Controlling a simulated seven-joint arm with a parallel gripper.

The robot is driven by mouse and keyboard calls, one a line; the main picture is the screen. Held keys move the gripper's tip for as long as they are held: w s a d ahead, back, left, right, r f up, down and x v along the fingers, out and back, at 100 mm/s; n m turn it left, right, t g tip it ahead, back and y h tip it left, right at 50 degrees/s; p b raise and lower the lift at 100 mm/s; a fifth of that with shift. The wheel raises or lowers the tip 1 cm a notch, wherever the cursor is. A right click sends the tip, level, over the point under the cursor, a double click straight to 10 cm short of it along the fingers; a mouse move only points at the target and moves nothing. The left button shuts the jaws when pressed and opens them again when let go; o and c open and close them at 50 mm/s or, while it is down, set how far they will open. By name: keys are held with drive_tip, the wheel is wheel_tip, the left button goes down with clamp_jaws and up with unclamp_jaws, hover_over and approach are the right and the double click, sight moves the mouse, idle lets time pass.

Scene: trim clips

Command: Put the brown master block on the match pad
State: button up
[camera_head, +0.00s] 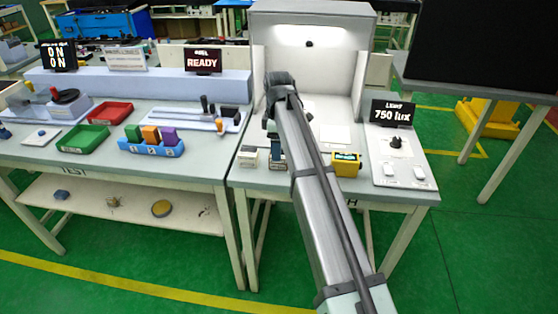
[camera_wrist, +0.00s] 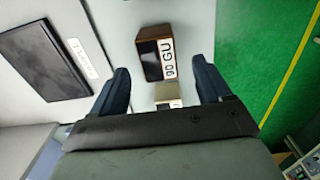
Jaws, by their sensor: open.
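A brown block (camera_wrist: 152,34) with a near-black face and a white label reading "90 GU" lies between the fingers of my gripper (camera_wrist: 162,76) in the wrist view. My gripper is open, with gaps to the block at both sides. A pale block (camera_wrist: 168,96) is close to it, partly hidden by the gripper body. A flat black rectangle (camera_wrist: 45,60) with a white label strip lies at left; I cannot tell whether it is the match pad. In the head view my arm covers most of this area, and I cannot identify the brown block there.
A light booth (camera_head: 310,60) stands behind my arm. A lux control panel (camera_head: 400,155) is at right. The left table holds trays and a rack of coloured blocks (camera_head: 151,146).

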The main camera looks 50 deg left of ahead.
wheel_tip(320, 180, down, 4)
drive_tip(key=shift+w+f, duration=0.15)
drive_tip(key=shift+f, duration=0.05)
drive_tip(key=c, duration=1.2)
